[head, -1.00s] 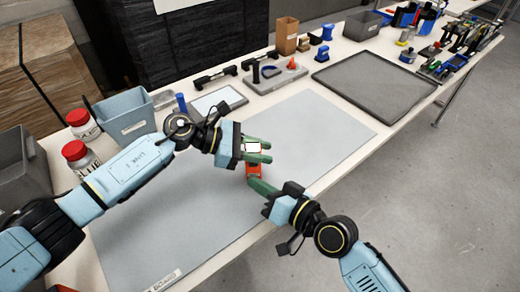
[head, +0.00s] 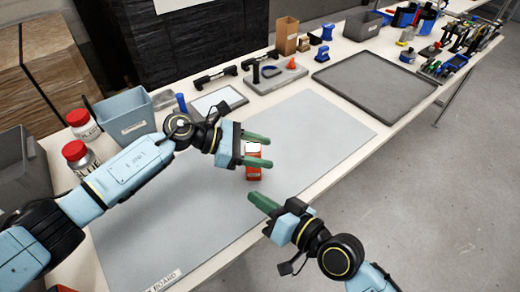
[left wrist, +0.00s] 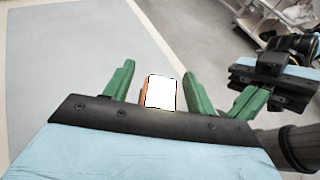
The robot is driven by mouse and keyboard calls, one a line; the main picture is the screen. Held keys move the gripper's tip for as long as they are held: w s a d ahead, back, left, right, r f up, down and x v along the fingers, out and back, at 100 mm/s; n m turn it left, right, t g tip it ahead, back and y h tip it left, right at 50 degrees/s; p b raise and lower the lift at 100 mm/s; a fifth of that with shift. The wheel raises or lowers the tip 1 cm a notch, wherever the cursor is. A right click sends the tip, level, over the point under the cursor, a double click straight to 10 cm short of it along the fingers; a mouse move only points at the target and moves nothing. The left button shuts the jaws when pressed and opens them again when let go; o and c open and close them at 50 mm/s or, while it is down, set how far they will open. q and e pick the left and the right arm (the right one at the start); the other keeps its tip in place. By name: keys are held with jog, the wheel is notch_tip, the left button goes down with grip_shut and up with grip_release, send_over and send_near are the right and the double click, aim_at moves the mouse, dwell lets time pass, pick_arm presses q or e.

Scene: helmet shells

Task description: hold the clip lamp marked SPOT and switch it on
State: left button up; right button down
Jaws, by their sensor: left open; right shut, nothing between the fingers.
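A small orange-red lamp (head: 253,173) with a bright white face stands on the grey mat. Its white face also shows in the left wrist view (left wrist: 161,92), evenly bright. No SPOT marking can be read. My left gripper (head: 268,149) is open, with its green fingers on either side of the lamp. In the left wrist view there is a gap between the lamp and each finger (left wrist: 158,85). The nearer finger hides part of the lamp in the head view. My right gripper (head: 252,197) is shut and empty, apart from the lamp on its near side.
The grey mat (head: 310,125) is clear around the lamp. A blue-grey bin (head: 126,116) and red-capped jars (head: 75,152) stand at the left. A dark tray (head: 375,82) lies at the back right. The table's front edge runs near my right gripper.

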jog(key=shift+f+b, duration=0.85)
pick_arm(q)
jog(key=v, duration=1.9)
